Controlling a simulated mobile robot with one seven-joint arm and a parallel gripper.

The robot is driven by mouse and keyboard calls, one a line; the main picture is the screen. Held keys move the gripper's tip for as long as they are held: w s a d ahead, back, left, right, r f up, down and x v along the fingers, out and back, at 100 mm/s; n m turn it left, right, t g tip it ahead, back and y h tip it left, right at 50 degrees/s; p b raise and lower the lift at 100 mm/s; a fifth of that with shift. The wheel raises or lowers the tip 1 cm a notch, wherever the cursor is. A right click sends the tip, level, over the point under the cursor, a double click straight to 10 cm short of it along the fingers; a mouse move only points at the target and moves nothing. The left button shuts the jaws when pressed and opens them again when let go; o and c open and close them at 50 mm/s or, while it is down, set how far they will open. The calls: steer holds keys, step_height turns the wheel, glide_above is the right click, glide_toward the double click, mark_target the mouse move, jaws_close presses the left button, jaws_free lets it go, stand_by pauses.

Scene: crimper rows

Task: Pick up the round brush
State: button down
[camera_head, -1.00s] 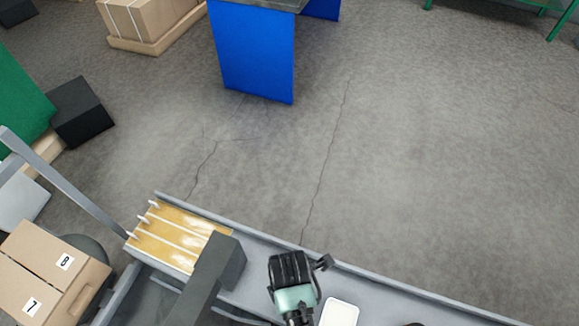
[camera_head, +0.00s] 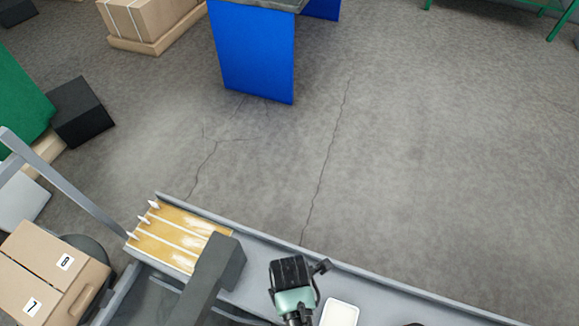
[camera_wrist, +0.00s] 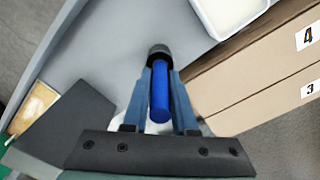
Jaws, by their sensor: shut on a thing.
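The round brush (camera_wrist: 160,92) shows in the wrist view as a blue cylindrical handle with a dark round end at the top. My gripper (camera_wrist: 160,76) is shut on it, with one finger along each side of the blue handle. The dark end sticks out past the fingertips. In the head view my gripper (camera_head: 291,270) is seen from above at the bottom middle, over the grey bench; the brush cannot be made out there.
A grey bench with a raised rim (camera_head: 430,302) runs along the bottom. A white tray (camera_head: 340,313) lies right of my gripper. Numbered cardboard boxes (camera_head: 58,270) stand at lower left; others (camera_wrist: 255,75) show in the wrist view.

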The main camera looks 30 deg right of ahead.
step_height(320, 180, up, 10)
stand_by(0.6)
stand_by(0.7)
